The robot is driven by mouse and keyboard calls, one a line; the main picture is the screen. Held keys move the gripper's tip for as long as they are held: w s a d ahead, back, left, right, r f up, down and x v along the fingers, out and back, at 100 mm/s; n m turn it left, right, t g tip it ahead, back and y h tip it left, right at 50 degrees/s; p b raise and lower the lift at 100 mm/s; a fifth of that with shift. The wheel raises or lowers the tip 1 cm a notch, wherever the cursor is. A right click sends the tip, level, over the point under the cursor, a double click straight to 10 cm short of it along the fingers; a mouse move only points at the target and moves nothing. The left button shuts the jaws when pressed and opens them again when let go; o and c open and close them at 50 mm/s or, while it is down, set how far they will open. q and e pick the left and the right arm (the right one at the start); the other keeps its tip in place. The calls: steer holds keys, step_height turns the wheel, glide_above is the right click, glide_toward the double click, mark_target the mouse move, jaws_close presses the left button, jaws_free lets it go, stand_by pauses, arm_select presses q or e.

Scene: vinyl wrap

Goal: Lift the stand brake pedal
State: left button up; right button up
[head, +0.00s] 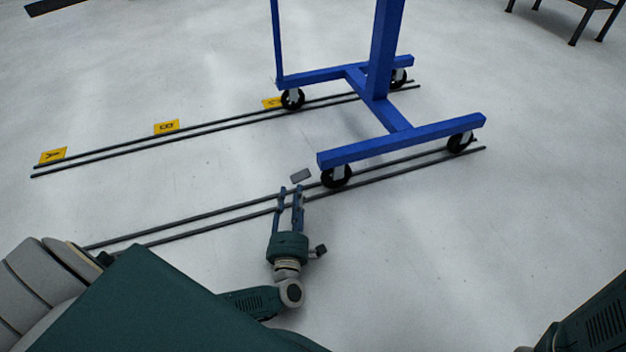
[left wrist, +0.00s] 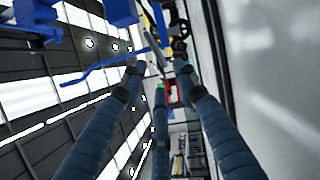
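The stand (head: 381,95) is a blue wheeled frame on the floor rails. Its brake pedal (head: 300,176) is a small grey plate beside the near left wheel, low near the floor. My left gripper (head: 291,189) is open, with its fingers apart and its tips just short of the pedal in the head view. I cannot tell whether they touch it. The left wrist view shows the three spread fingers, with part of the blue stand (left wrist: 120,62) beyond them. My right gripper is not in view; only part of my right arm shows at the lower right.
Two pairs of dark floor rails (head: 200,221) run beneath the wheels. Yellow letter markers (head: 166,127) lie along the far pair. A dark table (head: 590,8) stands at the upper right. The floor around the stand is mostly clear.

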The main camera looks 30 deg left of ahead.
mark_target(294, 183)
arm_select(q)
steer(key=shift+w+f, duration=0.15)
steer(key=shift+w, duration=0.1)
steer(key=b+x, duration=0.3)
steer(key=x, duration=0.3)
steer(key=shift+b, duration=0.4)
steer(key=shift+w+a, duration=0.3)
steer(key=shift+w, duration=0.15)
jaws_close()
